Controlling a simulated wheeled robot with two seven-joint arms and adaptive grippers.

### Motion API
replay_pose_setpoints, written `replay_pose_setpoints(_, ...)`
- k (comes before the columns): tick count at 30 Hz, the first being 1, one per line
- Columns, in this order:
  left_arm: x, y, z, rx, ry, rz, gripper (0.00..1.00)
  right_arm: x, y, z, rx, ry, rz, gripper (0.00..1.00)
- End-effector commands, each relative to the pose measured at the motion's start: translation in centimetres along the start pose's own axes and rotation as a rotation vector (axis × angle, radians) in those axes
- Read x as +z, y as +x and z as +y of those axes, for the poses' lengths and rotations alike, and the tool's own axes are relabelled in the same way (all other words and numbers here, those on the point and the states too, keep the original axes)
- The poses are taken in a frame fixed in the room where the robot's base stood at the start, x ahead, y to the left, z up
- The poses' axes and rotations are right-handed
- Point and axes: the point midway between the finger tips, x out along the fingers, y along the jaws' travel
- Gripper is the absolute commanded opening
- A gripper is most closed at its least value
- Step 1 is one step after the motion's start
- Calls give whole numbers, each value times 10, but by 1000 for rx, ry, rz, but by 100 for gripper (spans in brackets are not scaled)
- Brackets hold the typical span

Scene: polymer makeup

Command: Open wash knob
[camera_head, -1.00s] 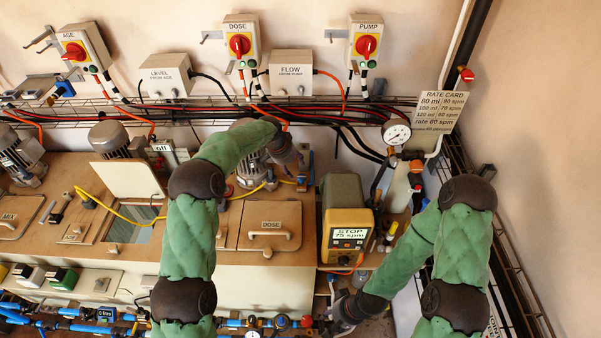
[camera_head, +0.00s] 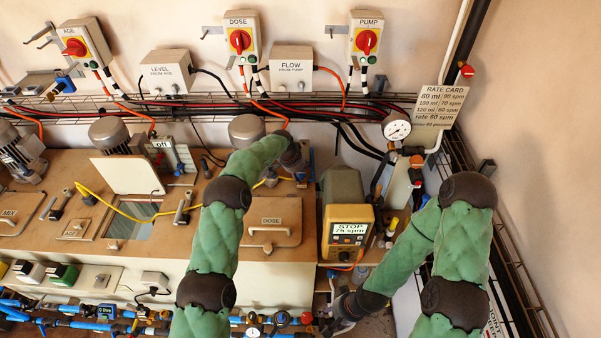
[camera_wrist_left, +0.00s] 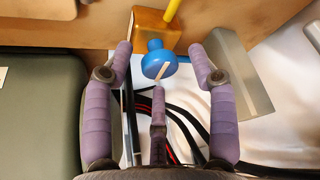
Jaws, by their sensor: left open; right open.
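A blue knob (camera_wrist_left: 157,64) with a pale stripe sits on an orange-brown block (camera_wrist_left: 154,27) in the left wrist view; it is likely the wash knob. My left gripper (camera_wrist_left: 160,76) is open, with fingers on both sides of the knob and a third finger below it. I see no clear contact. In the head view my left gripper (camera_head: 301,174) is at the back of the bench, its fingers small and partly hidden, and I cannot make out the knob there. My right gripper (camera_head: 332,324) is low at the front, open and apart from the knob.
A yellow pump box (camera_head: 347,230) reading "STOP 75 spm" stands right of my left gripper. A pressure gauge (camera_head: 396,128) and rate card (camera_head: 440,107) are farther right. The closed DOSE lid (camera_head: 285,212) lies in front. Cables and a wire tray (camera_head: 210,104) run along the wall.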

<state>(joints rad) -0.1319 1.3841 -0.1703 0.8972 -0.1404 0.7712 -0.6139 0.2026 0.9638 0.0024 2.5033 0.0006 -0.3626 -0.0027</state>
Motion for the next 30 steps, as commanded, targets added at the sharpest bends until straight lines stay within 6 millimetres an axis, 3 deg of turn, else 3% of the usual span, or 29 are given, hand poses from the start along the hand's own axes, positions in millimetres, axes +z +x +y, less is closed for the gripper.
replay_pose_setpoints(9,0,1,0,0,0,0,55,0,0,0,0,0,0,46)
replay_pose_setpoints(15,0,1,0,0,0,0,2,0,0,0,0,0,0,46)
replay_pose_setpoints(30,-1,1,1,-39,-90,2,2,0,6,2,0,0,0,46)
